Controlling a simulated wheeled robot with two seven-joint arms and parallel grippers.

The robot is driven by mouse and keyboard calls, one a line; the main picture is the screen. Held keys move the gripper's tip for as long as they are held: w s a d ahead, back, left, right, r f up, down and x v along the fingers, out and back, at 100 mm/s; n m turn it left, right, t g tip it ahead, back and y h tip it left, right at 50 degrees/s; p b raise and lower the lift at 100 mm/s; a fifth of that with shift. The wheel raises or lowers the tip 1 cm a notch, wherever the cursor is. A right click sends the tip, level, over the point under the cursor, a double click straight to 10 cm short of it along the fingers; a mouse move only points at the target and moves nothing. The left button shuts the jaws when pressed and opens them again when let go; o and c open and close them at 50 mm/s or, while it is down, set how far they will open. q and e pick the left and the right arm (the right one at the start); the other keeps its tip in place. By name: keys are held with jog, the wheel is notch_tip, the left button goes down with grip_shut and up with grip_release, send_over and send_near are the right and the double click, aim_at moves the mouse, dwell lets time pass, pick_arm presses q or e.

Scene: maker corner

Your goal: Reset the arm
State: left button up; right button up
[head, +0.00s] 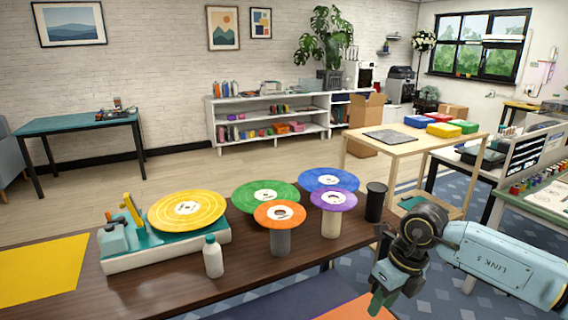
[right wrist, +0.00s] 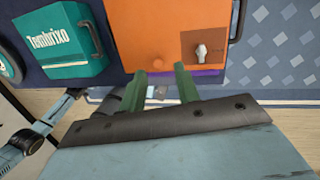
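A turntable (head: 165,250) with a pale base and teal top stands on the brown table. A yellow disc (head: 187,209) with a white label lies on it. At its left end a yellow arm-like piece (head: 132,212) stands tilted beside a teal block (head: 112,237). My right gripper (head: 384,292) hangs past the table's right end, well away from the turntable. In the right wrist view, its two green fingers (right wrist: 160,76) are apart with nothing between them, over an orange surface (right wrist: 160,30). My left gripper is in neither view.
Orange (head: 280,214), purple (head: 334,199), green (head: 265,196) and blue (head: 328,180) discs stand raised on the brown table (head: 150,290). A white bottle (head: 213,257) and a black cylinder (head: 375,202) stand there too. A teal box (right wrist: 65,45) lies left of the orange surface.

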jog(key=s+a+r+y, duration=0.2)
jog(key=a+y, duration=0.3)
jog(key=a, duration=0.4)
jog(key=s+a+r+y, duration=0.1)
jog(key=s+a+y, duration=0.25)
jog(key=a, duration=0.55)
jog(key=w+a+r+m+t+y, duration=0.1)
jog(key=a+r+m+t+y, duration=0.2)
jog(key=r+m+t+y, duration=0.65)
jog(key=w+d+f+m+t+h, duration=0.1)
jog(key=d+f+m+t+h, duration=0.25)
jog(key=d+m+h, duration=0.6)
jog(key=d+f+m+t+h, duration=0.35)
jog(key=d+m+h, duration=0.25)
jog(key=m+h, duration=0.65)
jog(key=s+d+f+m+g+y, duration=0.15)
jog(key=s+f+m+g, duration=0.25)
jog(key=s+f+g, duration=0.5)
jog(key=s+d+f+m+g, duration=0.35)
jog(key=s+f, duration=0.45)
jog(key=s, duration=0.5)
notch_tip(320, 180, down, 25)
jog(key=s+g, duration=0.2)
jog(key=s+d+f+g, duration=0.1)
jog(key=s+d+f, duration=0.1)
jog(key=s+f, duration=1.2)
jog(key=shift+s+d+f, duration=0.2)
jog(key=shift+s+f, duration=0.05)
jog(key=shift+s, duration=0.95)
